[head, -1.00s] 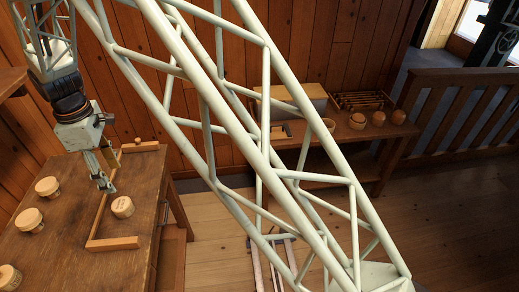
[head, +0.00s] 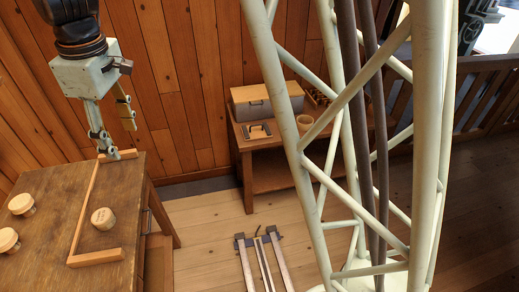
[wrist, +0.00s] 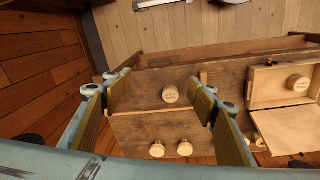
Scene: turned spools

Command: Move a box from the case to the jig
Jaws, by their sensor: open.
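My gripper (head: 118,138) is open and empty above the far part of the brown worktable. Its two fingers also show spread apart in the wrist view (wrist: 158,88). A round wooden box (head: 103,218) sits on the table inside the angled wooden rails, perhaps the jig (head: 97,257). It shows between and below the fingers in the wrist view (wrist: 170,93). An open wooden case (wrist: 258,102) is at the right of the wrist view, with one round lidded box (wrist: 298,83) in it. I cannot make out the case in the head view.
Round boxes (head: 22,204) (head: 8,240) stand left of the rails. A back bench (head: 241,140) carries a large closed chest (head: 265,98) and a small handled item (head: 258,131). Floor rails (head: 262,262) run right of the worktable. Plank walls stand behind.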

